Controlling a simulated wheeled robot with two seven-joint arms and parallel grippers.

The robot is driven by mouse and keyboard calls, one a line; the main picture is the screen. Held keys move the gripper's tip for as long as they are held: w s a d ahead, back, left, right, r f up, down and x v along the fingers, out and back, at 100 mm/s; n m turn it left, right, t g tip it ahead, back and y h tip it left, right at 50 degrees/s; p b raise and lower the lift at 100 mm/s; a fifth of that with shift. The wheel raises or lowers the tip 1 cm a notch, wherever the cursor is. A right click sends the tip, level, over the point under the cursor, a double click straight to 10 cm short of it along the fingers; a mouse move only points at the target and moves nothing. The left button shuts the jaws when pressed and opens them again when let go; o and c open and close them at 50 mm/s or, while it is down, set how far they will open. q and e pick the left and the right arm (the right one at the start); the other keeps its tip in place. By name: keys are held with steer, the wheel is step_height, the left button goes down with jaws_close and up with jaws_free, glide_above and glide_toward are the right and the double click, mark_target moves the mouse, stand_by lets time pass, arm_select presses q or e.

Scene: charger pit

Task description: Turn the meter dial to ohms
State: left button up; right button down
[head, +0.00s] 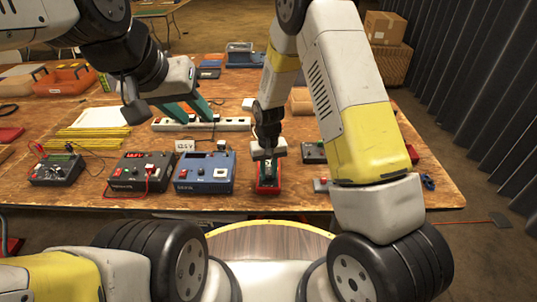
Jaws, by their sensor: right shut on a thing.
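A small red meter (268,188) lies near the front edge of the table, right of the blue box. My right gripper (269,164) points down over it from above and is shut at its dial. The gripper hides the dial and most of the meter's face, so I cannot read the dial's setting. My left gripper (187,111) hangs over the back middle of the table by the white power strip. Its two teal fingers are apart with nothing between them.
A blue box (205,174), a dark box with a red display (130,172) and a dark box with leads (56,171) stand along the front. A white power strip (232,124) lies behind. Orange bins (65,81) stand back left.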

mark_target(269, 175)
steer(key=c, duration=1.2)
jaws_free()
steer(key=shift+r, duration=3.9)
steer(key=shift+r, duration=0.1)
